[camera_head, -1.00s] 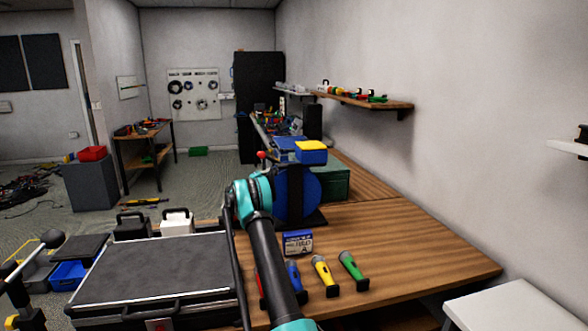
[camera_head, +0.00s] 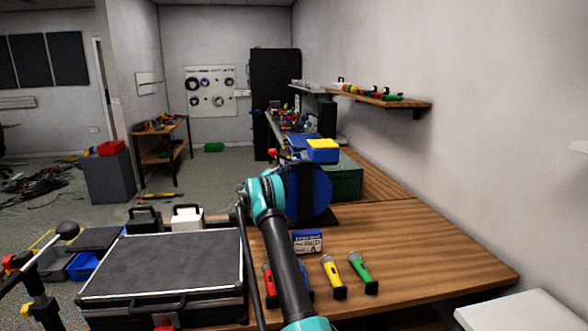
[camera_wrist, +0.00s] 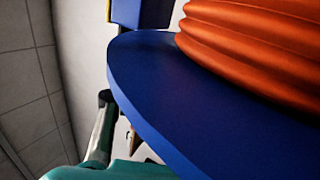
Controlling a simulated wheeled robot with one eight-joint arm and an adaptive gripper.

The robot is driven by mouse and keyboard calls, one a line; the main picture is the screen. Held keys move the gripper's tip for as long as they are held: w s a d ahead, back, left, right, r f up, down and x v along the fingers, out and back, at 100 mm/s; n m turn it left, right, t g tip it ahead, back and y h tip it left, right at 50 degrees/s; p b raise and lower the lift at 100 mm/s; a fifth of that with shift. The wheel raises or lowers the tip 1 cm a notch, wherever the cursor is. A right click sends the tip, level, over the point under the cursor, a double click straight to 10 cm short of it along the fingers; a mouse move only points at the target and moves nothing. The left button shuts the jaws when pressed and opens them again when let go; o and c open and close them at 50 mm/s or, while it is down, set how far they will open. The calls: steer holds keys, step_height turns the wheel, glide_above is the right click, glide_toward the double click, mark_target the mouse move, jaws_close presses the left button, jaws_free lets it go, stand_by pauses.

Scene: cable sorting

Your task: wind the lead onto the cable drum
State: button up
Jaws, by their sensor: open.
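The cable drum (camera_head: 322,190) stands upright on the wooden bench. In the head view it is a blue disc with a dark upright, partly behind my arm. In the wrist view its broad blue flange (camera_wrist: 165,95) crosses the picture very close to the camera. Orange lead (camera_wrist: 255,45) lies in several turns beside the flange at the upper right. The lead's free end is not seen. My arm's teal joint overlaps the drum's left side in the head view. I cannot make out my gripper's fingers in either view, nor any contact with the lead.
A blue and yellow box (camera_head: 323,150) sits above the drum, with a green case (camera_head: 347,182) behind. A label card (camera_head: 307,242) and several coloured torch-like tools (camera_head: 360,268) lie in front. A dark flat case (camera_head: 165,268) fills the left. The right bench (camera_head: 445,250) is clear.

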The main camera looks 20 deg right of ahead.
steer(key=shift+a+f, duration=0.1)
steer(key=shift+a, duration=0.15)
steer(key=w+a, duration=0.3)
steer(key=a, duration=0.9)
steer(key=shift+f, duration=0.15)
steer(key=shift+a, duration=0.15)
